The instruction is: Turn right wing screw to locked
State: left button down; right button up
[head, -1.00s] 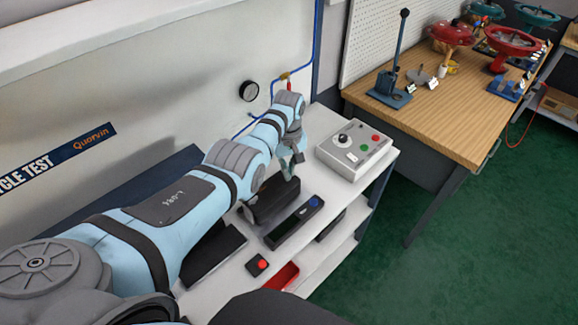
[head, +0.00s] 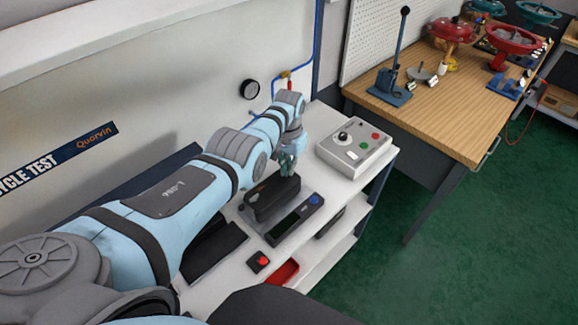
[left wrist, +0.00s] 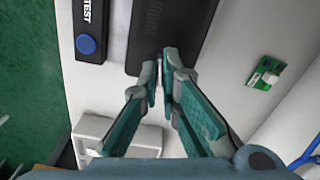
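A dark block-shaped unit (head: 272,198), apparently the positioner, lies on the white bench. In the left wrist view its dark ribbed body (left wrist: 170,25) runs up from the fingertips. My left gripper (head: 288,165) is at the unit's far end, pointing down. In the left wrist view its two teal fingers (left wrist: 160,85) point at the unit's near end, close together with a narrow gap between them. My right gripper is not in view.
A black tester with a blue button (head: 314,200) lies beside the unit. A grey control box (head: 354,150) stands just beyond the gripper. A red-button box (head: 258,262) and a red tray (head: 283,272) are nearer. A small green part (left wrist: 265,73) lies on the bench.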

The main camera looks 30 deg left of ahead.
pick_arm(q)
jog(key=shift+m, duration=1.2)
jog(key=c, duration=1.8)
grip_release()
jog(key=shift+f, duration=0.1)
notch_tip(320, 180, up, 12)
